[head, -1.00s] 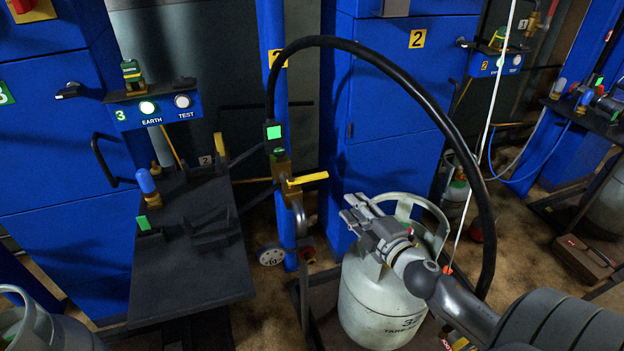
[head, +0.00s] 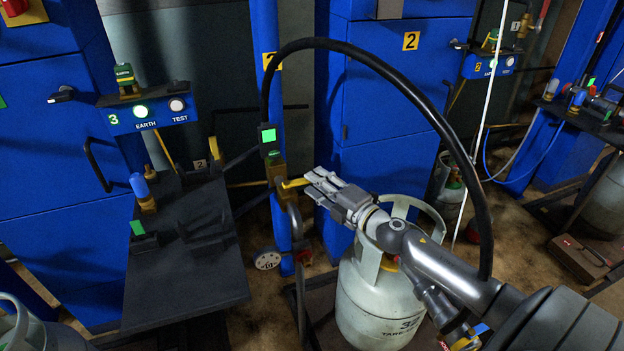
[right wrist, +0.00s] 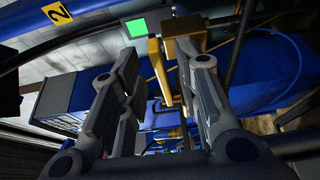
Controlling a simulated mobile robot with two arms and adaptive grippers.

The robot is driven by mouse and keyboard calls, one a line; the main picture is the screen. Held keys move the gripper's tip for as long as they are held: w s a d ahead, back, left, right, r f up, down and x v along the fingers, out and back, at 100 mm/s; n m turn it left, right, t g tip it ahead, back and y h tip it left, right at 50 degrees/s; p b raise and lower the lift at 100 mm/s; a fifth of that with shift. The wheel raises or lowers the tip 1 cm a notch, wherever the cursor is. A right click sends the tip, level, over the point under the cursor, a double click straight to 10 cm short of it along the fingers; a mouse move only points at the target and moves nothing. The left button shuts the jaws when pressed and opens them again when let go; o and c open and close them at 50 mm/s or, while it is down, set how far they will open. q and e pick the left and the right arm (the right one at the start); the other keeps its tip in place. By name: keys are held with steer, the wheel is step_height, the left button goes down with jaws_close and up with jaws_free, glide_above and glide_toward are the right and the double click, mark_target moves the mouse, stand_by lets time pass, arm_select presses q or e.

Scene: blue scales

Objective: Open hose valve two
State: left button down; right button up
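The brass hose valve (head: 276,172) sits on the blue post marked 2, below a box with a lit green square. Its yellow lever (head: 292,184) points right, crosswise to the upright pipe, and its outer end is hidden by my right gripper (head: 318,182). My right gripper is at the lever's end, in front of the post. In the right wrist view the two grey fingers (right wrist: 152,85) are apart, with the yellow lever (right wrist: 158,68) between their tips. I cannot tell whether either finger touches it. My left gripper is not in view.
A black hose (head: 392,66) arches from the valve over my right arm. A grey gas cylinder (head: 372,306) stands below that arm. A black shelf (head: 190,268) is left of the post, and blue cabinets (head: 390,165) stand behind.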

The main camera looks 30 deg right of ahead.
steer(key=shift+w+a, duration=0.2)
steer(key=shift+w, duration=1.1)
steer(key=shift+c, duration=0.3)
jaws_close()
